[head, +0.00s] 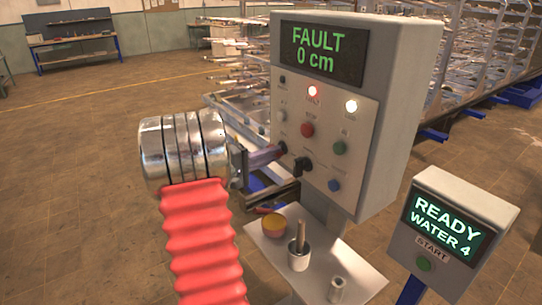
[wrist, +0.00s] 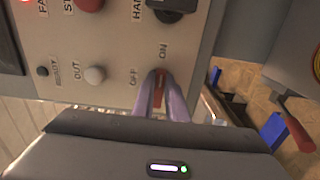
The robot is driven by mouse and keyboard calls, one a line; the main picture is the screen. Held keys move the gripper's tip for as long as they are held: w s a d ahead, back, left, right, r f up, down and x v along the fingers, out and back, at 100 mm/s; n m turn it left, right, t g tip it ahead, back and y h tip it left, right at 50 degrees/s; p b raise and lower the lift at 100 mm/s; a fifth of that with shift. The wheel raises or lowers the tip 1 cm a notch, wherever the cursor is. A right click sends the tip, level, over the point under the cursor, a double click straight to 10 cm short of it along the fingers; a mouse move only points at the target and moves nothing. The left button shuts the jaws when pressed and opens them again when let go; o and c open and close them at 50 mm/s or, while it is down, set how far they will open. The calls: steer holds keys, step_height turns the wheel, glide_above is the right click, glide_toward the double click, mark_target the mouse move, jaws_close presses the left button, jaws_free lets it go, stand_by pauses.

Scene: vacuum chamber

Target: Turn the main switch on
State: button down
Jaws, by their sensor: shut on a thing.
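The main switch has a red handle (wrist: 158,92) on the grey panel, with an OFF label to its left and an ON label above it in the wrist view. My gripper (wrist: 160,98) is shut on this handle, one purple-grey finger on each side. The visible red part runs up and down, roughly in line with the ON label; its base is partly covered by the fingers. In the head view my gripper (head: 279,152) reaches the left edge of the control box (head: 402,110), and the handle is hidden there.
The box display (head: 323,51) reads FAULT 0 cm; a red and a white lamp are lit. A black knob (head: 303,164) and red button (head: 307,129) are close by. Below is a shelf (head: 330,262) with small items. A smaller box (head: 450,235) reads READY WATER 4.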

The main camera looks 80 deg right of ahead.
steer(key=shift+f, duration=0.2)
steer(key=c, duration=1.8)
jaws_free()
steer(key=shift+r, duration=0.1)
steer(key=shift+o, duration=0.2)
steer(key=v, duration=1.3)
steer(key=shift+w+a, duration=0.3)
